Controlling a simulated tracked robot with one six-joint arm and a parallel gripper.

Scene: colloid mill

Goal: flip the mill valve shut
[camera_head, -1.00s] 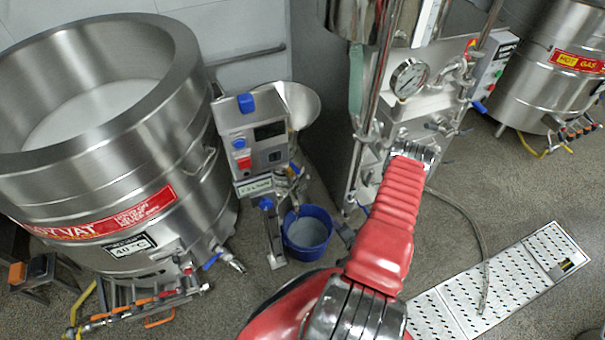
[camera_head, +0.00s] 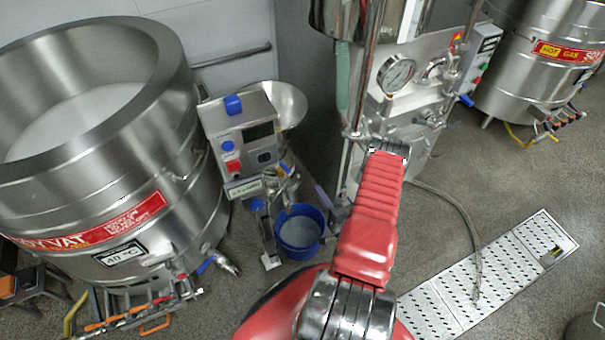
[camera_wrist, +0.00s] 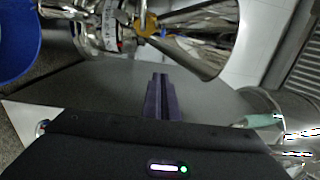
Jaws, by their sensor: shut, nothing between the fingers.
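The mill (camera_head: 243,140) stands left of centre in the head view, with a blue knob on top and a steel hopper (camera_head: 287,105) behind. Small steel pipework (camera_head: 283,178) with blue parts sits low on its front, above a blue bucket (camera_head: 300,232). I cannot tell clearly which part is the valve handle. My gripper (camera_head: 321,194) shows as purple fingers right of that pipework, apart from it. In the wrist view, my gripper (camera_wrist: 162,78) is shut and empty, pointing toward the shiny pipework (camera_wrist: 105,25) and a brass-coloured fitting (camera_wrist: 146,23).
A large steel vat (camera_head: 95,130) with a red label stands at the left. A steel machine with a gauge (camera_head: 396,75) stands just right of my gripper. A hose (camera_head: 462,225) and a perforated drain plate (camera_head: 500,275) lie on the floor at the right. A second vat is at far right.

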